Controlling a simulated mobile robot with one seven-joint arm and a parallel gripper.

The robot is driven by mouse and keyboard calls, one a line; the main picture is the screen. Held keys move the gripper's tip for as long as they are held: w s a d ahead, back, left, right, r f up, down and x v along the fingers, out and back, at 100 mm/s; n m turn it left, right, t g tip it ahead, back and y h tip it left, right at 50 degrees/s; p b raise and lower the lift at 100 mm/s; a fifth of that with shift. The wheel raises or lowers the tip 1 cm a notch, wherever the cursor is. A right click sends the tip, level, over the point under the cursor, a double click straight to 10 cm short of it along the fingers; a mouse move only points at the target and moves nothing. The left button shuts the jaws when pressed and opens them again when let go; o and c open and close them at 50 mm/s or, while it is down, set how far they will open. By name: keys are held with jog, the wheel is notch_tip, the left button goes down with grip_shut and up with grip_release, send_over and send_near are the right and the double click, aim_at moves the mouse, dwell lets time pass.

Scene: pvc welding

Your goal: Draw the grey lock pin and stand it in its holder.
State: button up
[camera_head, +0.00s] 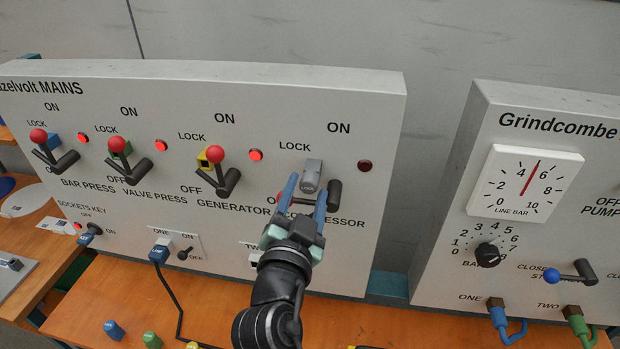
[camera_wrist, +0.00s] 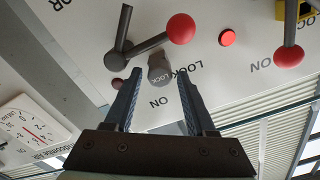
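The grey lock pin (camera_head: 311,175), a rounded block marked LOCK, sits in the white Mains panel beside the compressor switch. In the wrist view the pin (camera_wrist: 159,72) lies between the two fingertips, with a gap on each side. My gripper (camera_head: 305,192) is open and reaches toward the panel at the pin; its fingers (camera_wrist: 158,85) hold nothing. The compressor lever (camera_head: 334,195) is just right of the pin, its red ball (camera_wrist: 181,29) partly hidden behind a finger in the head view. I cannot make out which thing is the pin's holder.
Three levers with red balls and blue, green and yellow (camera_head: 207,158) lock pieces stand to the left. The compressor lamp (camera_head: 365,166) is dark; the other lamps (camera_head: 256,155) glow red. Small coloured pieces (camera_head: 114,330) and a black cable are on the wooden bench (camera_head: 80,300) below.

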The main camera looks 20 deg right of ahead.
grip_shut()
jog(key=shift+s+a+b, duration=0.4)
jog(key=shift+s+b, duration=0.1)
jog(key=shift+s, duration=0.1)
dwell(0.6)
jog(key=shift+b+v, duration=0.85)
jog(key=shift+v, duration=0.95)
jog(key=shift+x, duration=2.5)
jog(key=shift+o, duration=1.7)
grip_release()
jog(key=shift+s+b, duration=0.1)
jog(key=shift+b, duration=0.2)
